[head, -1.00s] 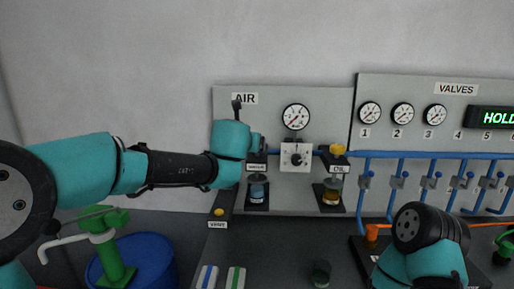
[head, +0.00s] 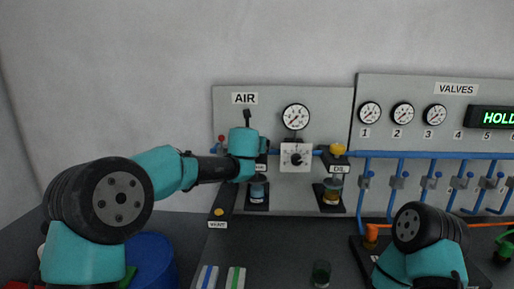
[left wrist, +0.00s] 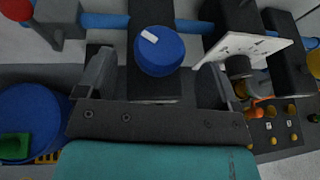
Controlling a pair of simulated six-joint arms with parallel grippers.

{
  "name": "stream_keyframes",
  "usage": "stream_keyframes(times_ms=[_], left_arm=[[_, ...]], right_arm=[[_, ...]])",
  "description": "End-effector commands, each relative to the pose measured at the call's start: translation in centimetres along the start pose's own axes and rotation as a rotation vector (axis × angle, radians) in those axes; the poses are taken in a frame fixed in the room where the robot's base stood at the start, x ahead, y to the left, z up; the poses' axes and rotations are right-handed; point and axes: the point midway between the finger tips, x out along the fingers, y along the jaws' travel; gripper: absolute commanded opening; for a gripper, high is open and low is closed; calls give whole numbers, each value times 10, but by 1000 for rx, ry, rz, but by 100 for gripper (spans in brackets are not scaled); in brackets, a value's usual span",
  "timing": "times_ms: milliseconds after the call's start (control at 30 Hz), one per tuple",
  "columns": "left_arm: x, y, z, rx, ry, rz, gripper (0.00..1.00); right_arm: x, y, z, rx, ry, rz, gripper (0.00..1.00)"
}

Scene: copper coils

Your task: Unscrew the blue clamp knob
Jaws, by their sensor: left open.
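The blue clamp knob (left wrist: 160,50) is round with a small white mark on top, and it shows in the left wrist view, upper middle. It sits on a dark block against the blue pipe. My left gripper (left wrist: 162,78) is open, with one finger to each side of the knob; I see no contact. In the head view my left gripper (head: 262,148) is at the AIR panel, left of the white dial plate, and my wrist hides the knob. My right arm shows at the lower right, but its gripper is out of view.
A white dial plate (head: 296,157) stands close right of my left gripper. A yellow knob (head: 337,149) tops the OIL unit. A blue drum (head: 151,262) stands at the lower left.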

Motion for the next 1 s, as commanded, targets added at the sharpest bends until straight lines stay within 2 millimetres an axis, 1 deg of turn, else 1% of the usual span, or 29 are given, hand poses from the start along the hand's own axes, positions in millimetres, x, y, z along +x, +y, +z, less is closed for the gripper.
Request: stream_keyframes(times_ms=[33, 100, 300, 467, 733, 767, 1000], left_arm=[[8, 0, -1, -1, 1, 0, 86], [18, 0, -1, 0, 1, 0, 86], [39, 0, 0, 0, 0, 0, 86], [46, 0, 0, 0, 0, 0, 86], [47, 0, 0, 0, 0, 0, 86], [47, 0, 0, 0, 0, 0, 84], [46, 0, 0, 0, 0, 0, 62]], right_arm=[[0, 0, 0, 0, 0, 0, 43], [0, 0, 0, 0, 0, 0, 43], [0, 0, 0, 0, 0, 0, 43], [0, 0, 0, 0, 0, 0, 43], [0, 0, 0, 0, 0, 0, 43], [0, 0, 0, 0, 0, 0, 43], [0, 0, 0, 0, 0, 0, 43]])
